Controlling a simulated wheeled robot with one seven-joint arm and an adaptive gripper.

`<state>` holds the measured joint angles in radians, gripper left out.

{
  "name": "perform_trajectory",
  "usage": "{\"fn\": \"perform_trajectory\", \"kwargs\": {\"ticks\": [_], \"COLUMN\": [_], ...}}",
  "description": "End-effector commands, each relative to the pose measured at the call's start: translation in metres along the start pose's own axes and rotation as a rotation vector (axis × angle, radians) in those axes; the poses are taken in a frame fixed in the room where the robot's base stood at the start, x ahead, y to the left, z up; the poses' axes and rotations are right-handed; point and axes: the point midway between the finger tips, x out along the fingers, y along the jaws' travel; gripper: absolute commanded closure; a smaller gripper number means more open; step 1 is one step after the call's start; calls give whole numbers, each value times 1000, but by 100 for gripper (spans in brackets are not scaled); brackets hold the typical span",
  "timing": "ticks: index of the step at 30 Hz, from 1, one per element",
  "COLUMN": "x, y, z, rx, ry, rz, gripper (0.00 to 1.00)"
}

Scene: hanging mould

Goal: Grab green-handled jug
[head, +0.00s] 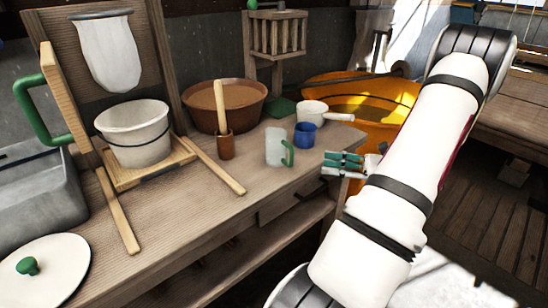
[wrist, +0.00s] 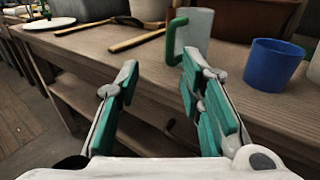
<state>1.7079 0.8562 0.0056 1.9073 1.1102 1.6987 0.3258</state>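The green-handled jug (head: 276,147) is pale and stands upright on the wooden table, with its green handle on the right side in the head view. In the wrist view the jug (wrist: 196,30) stands ahead of my gripper, with its handle to the left. My gripper (wrist: 158,78) is open and empty, its teal fingers spread apart. In the head view my gripper (head: 342,163) is just off the table's front edge, right of the jug and apart from it.
A blue cup (head: 304,135) stands right of the jug, with a white saucepan (head: 312,112) behind it. A brown holder (head: 226,146) with a wooden tool is to the left. A brown basin (head: 240,103) and a white bucket (head: 135,135) stand farther back and left.

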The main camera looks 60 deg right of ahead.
Motion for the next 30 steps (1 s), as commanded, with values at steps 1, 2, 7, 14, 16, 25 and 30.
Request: {"fn": "perform_trajectory", "kwargs": {"ticks": [1,2,7,14,16,25,30], "x": [-9,-12,-5,39,50,70,89], "y": [-3,-4,-8,-10,-11,-13,-13], "z": [-8,-10,-13,-11,-11,-10,-9], "rx": [14,19,29,29,28,28,27], "ry": [-20,-28,-45,-43,-42,-41,-41], "rz": [-32,-45,-68,-66,-66,-67,-64], "gripper": [65,65,65,65,65,65,65]}}
